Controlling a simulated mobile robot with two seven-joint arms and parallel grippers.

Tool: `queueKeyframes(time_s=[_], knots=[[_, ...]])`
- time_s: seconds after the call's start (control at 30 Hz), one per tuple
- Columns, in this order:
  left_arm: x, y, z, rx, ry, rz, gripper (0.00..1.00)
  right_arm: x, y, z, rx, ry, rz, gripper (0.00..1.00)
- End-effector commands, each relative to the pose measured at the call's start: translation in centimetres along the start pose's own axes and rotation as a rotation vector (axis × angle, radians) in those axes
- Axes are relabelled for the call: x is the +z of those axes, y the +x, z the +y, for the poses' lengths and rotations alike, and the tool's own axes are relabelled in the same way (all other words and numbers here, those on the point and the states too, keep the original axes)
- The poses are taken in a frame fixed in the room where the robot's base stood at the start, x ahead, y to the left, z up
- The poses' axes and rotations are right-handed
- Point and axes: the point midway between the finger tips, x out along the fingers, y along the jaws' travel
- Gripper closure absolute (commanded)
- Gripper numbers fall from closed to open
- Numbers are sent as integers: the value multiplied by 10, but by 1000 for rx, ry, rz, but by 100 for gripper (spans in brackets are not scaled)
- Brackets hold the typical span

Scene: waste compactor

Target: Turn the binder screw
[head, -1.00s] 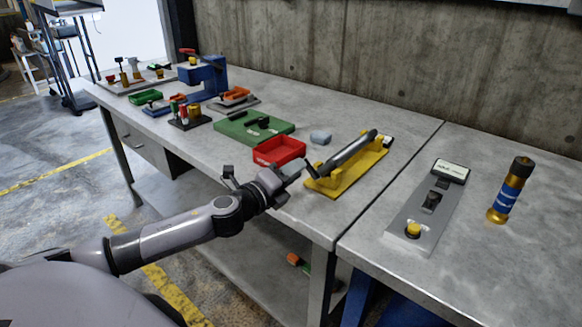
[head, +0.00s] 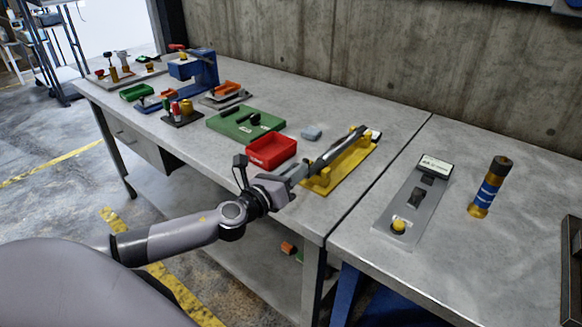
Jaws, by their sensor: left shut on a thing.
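The binder screw (head: 345,145) is a dark grey bar lying on a yellow stand (head: 324,187) near the front edge of the left bench. Its far end is higher in the picture, and its near end points toward my left gripper. My left gripper (head: 303,171) reaches in from the left over the bench edge and is shut on the near end of the binder screw. The exact grip is small and partly hidden by the gripper body. My right gripper is not in view.
A red tray (head: 271,151) stands close behind my left gripper, with a green board (head: 228,126) beyond it. A grey plate with a yellow button (head: 398,226) and a brass-and-blue cylinder (head: 487,190) are on the right bench. A concrete wall bounds the back.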

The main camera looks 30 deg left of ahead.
Motion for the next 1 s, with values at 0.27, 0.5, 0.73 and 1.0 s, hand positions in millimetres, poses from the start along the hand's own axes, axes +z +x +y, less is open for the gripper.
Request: queueKeyframes(time_s=[0.27,0.5,0.73,1.0], knots=[[0,0,-5,-6,62,-1,100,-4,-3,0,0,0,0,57],[-1,0,-5,-6,70,1,100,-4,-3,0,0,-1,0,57],[-2,0,-5,-7,67,2,67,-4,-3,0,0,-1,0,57],[-2,0,-4,-3,68,2,52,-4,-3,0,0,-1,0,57]])
